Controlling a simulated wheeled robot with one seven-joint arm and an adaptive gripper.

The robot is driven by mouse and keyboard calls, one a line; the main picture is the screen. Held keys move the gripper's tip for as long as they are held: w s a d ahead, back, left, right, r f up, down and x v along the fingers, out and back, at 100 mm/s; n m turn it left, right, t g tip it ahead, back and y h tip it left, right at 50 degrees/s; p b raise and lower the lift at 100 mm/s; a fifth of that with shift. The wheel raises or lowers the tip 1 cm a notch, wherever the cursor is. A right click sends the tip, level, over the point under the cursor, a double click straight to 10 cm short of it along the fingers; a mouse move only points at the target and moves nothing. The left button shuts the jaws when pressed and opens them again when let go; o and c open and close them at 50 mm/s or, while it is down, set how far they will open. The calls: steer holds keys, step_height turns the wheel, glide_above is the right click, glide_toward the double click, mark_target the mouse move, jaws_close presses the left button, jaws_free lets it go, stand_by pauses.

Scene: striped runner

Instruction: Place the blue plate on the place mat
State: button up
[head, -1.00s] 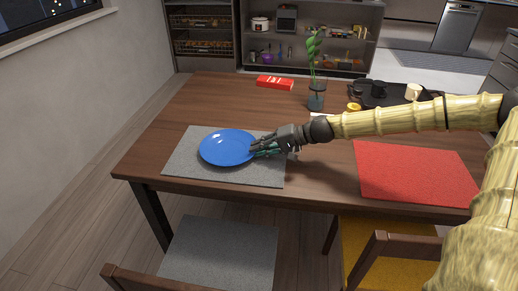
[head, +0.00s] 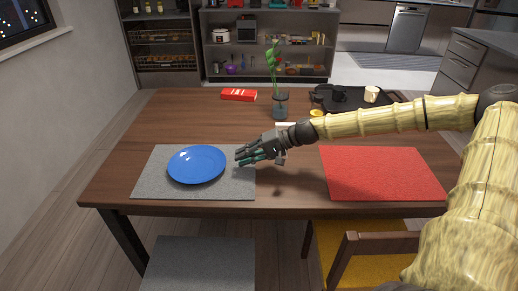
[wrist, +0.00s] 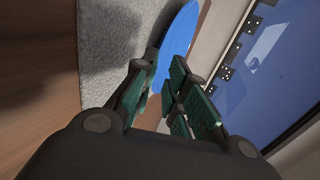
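The blue plate (head: 197,164) lies flat on the grey place mat (head: 147,184) at the left of the table in the head view. A red place mat (head: 383,173) lies bare at the right. My gripper (head: 245,157) is just right of the plate, above the grey mat's right edge, with a gap between its fingertips and the plate. In the wrist view its green-padded fingers (wrist: 163,88) are spread apart with nothing between them. The plate (wrist: 180,45) shows beyond them, cut off by the frame, with the grey mat (wrist: 110,40) beside it.
A glass vase with a plant (head: 280,105), a red box (head: 239,95) and a dark tray (head: 352,101) with a cup (head: 371,94) stand at the back of the table. Chairs (head: 200,265) stand in front. The middle of the table is mostly clear.

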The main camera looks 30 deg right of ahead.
steer(key=shift+p+v, duration=0.95)
steer(key=shift+v, duration=1.45)
steer(key=shift+s+d+r, duration=0.15)
steer(key=shift+d, duration=0.1)
